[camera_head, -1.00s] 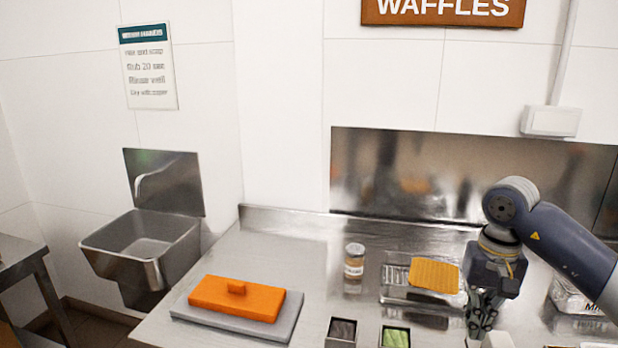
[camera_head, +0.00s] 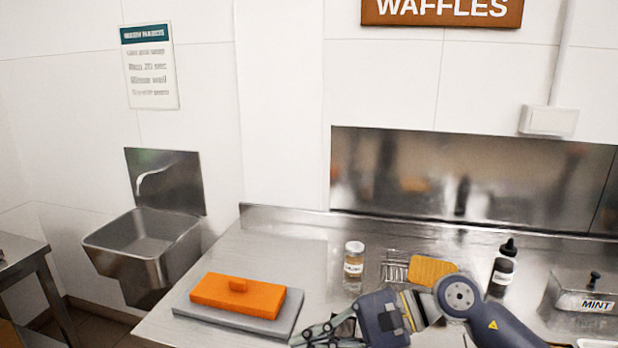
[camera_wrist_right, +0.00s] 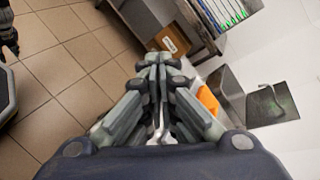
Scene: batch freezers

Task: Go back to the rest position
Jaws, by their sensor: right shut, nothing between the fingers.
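My right gripper (camera_head: 318,332) is low over the front of the steel counter (camera_head: 265,248) in the head view, its fingers pointing left. In the right wrist view its fingers (camera_wrist_right: 165,62) are closed together with nothing between them. The right arm comes in from the lower right and hides part of the counter's front edge and the small containers there. My left gripper is not in the head view.
A jar (camera_head: 354,262), a waffle on a rack (camera_head: 433,269), a dark bottle (camera_head: 503,268) and a MINT container (camera_head: 585,290) stand behind the arm. A sink (camera_head: 145,245) is at left.

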